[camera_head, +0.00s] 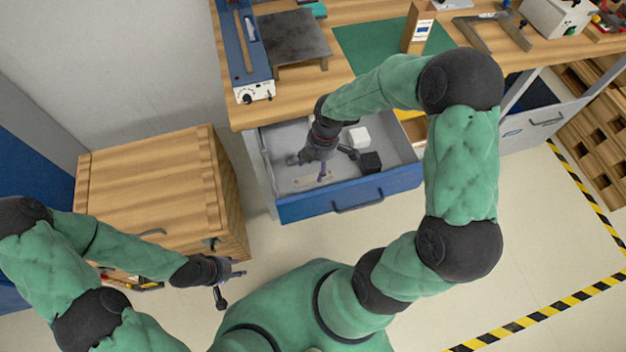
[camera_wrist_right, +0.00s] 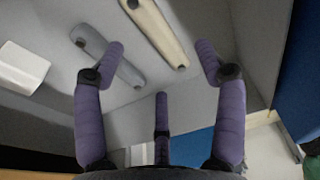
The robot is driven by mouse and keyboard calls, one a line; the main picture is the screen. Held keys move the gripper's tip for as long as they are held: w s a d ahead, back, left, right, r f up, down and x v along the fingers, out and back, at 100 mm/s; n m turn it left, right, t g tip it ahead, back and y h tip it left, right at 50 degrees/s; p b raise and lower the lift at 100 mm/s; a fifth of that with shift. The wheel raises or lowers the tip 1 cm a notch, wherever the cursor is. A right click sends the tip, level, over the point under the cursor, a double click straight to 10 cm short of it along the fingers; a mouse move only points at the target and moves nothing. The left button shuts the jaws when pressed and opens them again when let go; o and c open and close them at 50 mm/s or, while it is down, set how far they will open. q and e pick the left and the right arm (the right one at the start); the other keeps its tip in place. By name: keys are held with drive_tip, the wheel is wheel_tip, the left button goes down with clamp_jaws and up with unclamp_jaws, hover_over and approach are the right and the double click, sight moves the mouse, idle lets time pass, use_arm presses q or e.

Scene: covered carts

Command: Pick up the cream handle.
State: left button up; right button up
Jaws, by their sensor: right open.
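The cream handle (camera_wrist_right: 157,30) is a long rounded bar lying on the grey floor of the open drawer (camera_head: 375,185). In the head view a pale strip that looks like it (camera_head: 312,180) lies near the drawer's front left, partly hidden by my gripper. A grey handle (camera_wrist_right: 106,56) lies beside it, to its left in the wrist view. My right gripper (camera_head: 322,167) is in or just over the drawer, its purple fingers (camera_wrist_right: 160,48) spread open and empty, with the cream handle ahead between the fingertips. My left gripper (camera_head: 232,283) is spread and empty, by the wooden cabinet.
A white block (camera_head: 358,137) and a black block (camera_head: 370,162) lie in the drawer, right of my right gripper. The drawer walls and blue front enclose it. The workbench top (camera_head: 345,72) overhangs the back. A wooden cabinet (camera_head: 150,190) stands to the left.

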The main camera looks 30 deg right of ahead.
sight(313, 175)
drive_tip(key=shift+w+a+f+b, duration=0.15)
drive_tip(key=shift+f+b, duration=0.65)
drive_tip(key=shift+f, duration=0.7)
drive_tip(key=shift+w+a+f+b, duration=0.15)
drive_tip(key=shift+f+b, duration=0.6)
drive_tip(key=shift+f, duration=0.7)
drive_tip(key=shift+c, duration=0.3)
drive_tip(key=c, duration=1.2)
